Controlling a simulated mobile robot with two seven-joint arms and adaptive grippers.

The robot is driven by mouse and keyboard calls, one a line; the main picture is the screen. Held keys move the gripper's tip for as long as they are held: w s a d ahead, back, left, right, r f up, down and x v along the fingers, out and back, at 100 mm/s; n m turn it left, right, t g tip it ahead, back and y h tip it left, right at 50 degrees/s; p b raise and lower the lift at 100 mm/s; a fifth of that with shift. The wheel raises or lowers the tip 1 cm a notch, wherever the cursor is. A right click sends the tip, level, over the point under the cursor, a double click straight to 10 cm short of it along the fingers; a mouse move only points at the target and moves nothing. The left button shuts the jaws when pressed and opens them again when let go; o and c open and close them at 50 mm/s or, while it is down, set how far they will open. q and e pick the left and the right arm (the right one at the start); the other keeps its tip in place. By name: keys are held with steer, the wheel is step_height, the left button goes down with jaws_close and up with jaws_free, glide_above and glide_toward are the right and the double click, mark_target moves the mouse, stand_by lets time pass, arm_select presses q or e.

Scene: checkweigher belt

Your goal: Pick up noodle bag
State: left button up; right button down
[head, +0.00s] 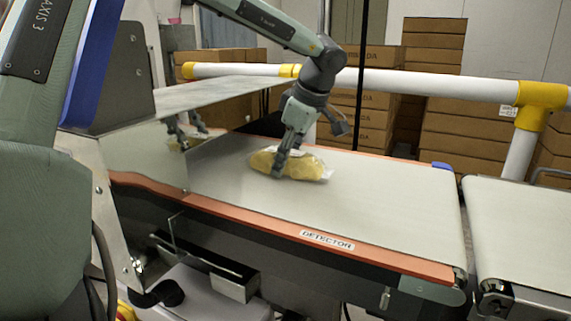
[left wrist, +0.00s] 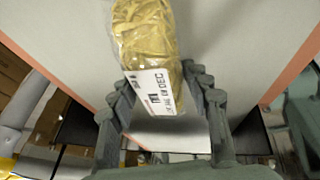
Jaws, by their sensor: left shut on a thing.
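The noodle bag (head: 305,166) is a clear bag of yellow noodles lying on the pale belt (head: 385,205). My left gripper (head: 281,168) reaches down over it, with its fingers shut on the bag's middle part. In the left wrist view the noodle bag (left wrist: 147,38), with a white printed label, extends up between the fingers of my left gripper (left wrist: 163,100). The bag appears at belt level; I cannot tell whether it touches the belt. My right gripper is not in view.
A clear panel (head: 140,155) stands at the belt's left. Orange rails (head: 330,242) edge the belt, and a second belt (head: 520,225) lies right. A white pipe rail (head: 430,83) and stacked brown boxes (head: 465,130) are behind. The belt right of the bag is clear.

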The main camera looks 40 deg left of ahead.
arm_select(q)
steer(key=c, duration=0.3)
steer(key=shift+r, duration=0.15)
steer(key=shift+c, duration=0.2)
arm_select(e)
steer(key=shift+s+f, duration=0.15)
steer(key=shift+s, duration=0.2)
